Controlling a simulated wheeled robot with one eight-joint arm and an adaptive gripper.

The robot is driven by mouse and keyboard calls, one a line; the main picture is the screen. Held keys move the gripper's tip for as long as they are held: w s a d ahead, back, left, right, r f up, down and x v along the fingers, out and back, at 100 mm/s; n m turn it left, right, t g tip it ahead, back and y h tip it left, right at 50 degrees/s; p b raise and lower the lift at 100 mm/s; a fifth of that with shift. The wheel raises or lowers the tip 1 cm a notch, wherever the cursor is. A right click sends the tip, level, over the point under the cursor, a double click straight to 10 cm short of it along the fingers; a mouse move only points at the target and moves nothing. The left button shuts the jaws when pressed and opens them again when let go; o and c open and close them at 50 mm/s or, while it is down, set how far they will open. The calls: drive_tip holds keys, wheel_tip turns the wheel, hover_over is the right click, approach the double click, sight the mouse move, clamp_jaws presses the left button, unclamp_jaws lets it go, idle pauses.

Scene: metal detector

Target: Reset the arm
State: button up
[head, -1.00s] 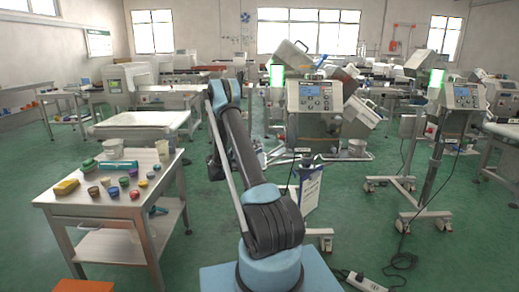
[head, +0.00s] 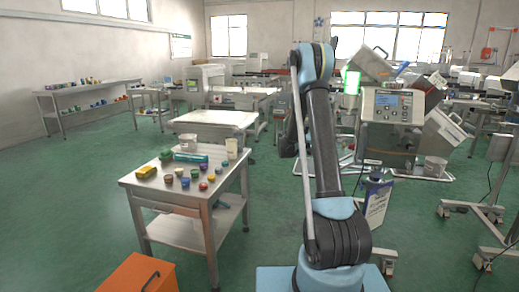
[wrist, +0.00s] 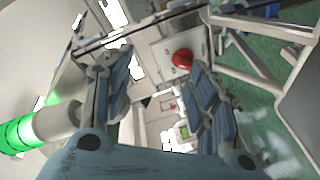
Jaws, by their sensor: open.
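My gripper (wrist: 158,88) shows in the wrist view with its two blue-grey fingers spread apart. Nothing is between the fingertips. The wrist view is tilted steeply, with machine frames and windows beyond the fingers. In the head view my arm (head: 325,150) rises from its blue base to a raised elbow. The far part of the arm drops behind the upper link, so the gripper itself cannot be made out there.
A metal workbench (head: 158,190) with small coloured pots, a yellow sponge (head: 146,172) and cups stands left. An orange box (head: 138,274) is at the front. A metal detector machine (head: 392,107) stands right. A green lamp (wrist: 18,137) shows near my gripper. Green floor is open at left.

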drive_tip(key=s+a+r+n+y, duration=0.2)
drive_tip(key=s+y, duration=0.2)
drive_tip(key=s, duration=0.7)
drive_tip(key=s+a+r+n+y, duration=0.15)
drive_tip(key=s+y, duration=0.25)
drive_tip(key=s, duration=0.8)
drive_tip(key=s+a+f+n+y, duration=0.1)
drive_tip(key=s+a+f+y, duration=0.2)
drive_tip(key=s+a, duration=0.2)
drive_tip(key=s+a+f+n+t+y, duration=0.1)
drive_tip(key=s+a+f+y, duration=0.2)
drive_tip(key=s, duration=0.8)
drive_tip(key=s+a+f+n+y, duration=0.1)
drive_tip(key=s+a+f+y, duration=0.2)
drive_tip(key=s+a, duration=0.3)
drive_tip(key=shift+s+a+f+t, duration=0.35)
drive_tip(key=shift+s+f, duration=0.3)
drive_tip(key=shift+s, duration=0.45)
